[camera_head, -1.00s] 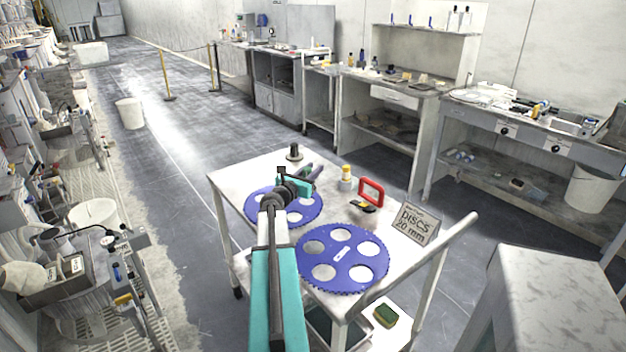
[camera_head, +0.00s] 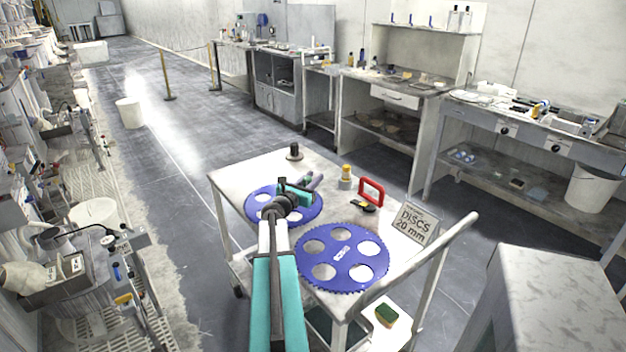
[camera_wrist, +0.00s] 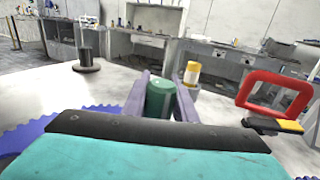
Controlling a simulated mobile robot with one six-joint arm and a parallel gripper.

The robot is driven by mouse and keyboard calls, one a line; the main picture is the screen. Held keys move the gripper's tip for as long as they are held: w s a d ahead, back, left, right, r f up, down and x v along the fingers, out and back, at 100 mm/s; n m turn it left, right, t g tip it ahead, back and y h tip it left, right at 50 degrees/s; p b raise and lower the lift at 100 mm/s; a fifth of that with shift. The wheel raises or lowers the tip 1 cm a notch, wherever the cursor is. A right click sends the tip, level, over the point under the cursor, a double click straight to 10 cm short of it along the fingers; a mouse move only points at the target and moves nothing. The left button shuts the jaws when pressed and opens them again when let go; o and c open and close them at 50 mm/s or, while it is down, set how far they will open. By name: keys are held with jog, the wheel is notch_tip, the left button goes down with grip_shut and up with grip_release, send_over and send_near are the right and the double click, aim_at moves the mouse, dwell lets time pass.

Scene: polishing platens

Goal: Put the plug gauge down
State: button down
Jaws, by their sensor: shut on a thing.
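My gripper (camera_wrist: 160,98) is shut on a green cylinder (camera_wrist: 160,102), which looks to be the plug gauge. The gauge sits between the two purple-grey fingers, and its lower part is hidden by the gripper body in the wrist view. In the head view my gripper (camera_head: 314,181) is over the far part of the white cart top (camera_head: 255,172), near the far blue disc (camera_head: 256,210). I cannot tell whether the gauge touches the cart top.
A yellow-topped cylinder (camera_head: 346,174), a red frame (camera_head: 372,190) and a sign (camera_head: 415,223) stand right of the gripper. A black knobbed piece (camera_head: 294,153) stands at the far corner. The near blue disc (camera_head: 342,257) lies in front. Some bare top lies between these things.

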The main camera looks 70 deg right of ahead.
jog(key=shift+f, duration=0.15)
jog(key=c, duration=1.4)
grip_release()
jog(key=shift+c, duration=0.2)
jog(key=shift+a+r, duration=0.15)
jog(key=shift+r, duration=0.2)
jog(key=shift+w+a+b, duration=0.25)
jog(key=shift+w+a, duration=0.1)
jog(key=shift+a, duration=1.6)
jog(key=shift+w+a+b, duration=0.25)
jog(key=shift+w+a, duration=0.1)
jog(key=shift+a, duration=1.55)
jog(key=shift+w+a+b, duration=0.25)
jog(key=shift+w+a, duration=0.1)
jog(key=shift+a, duration=1.6)
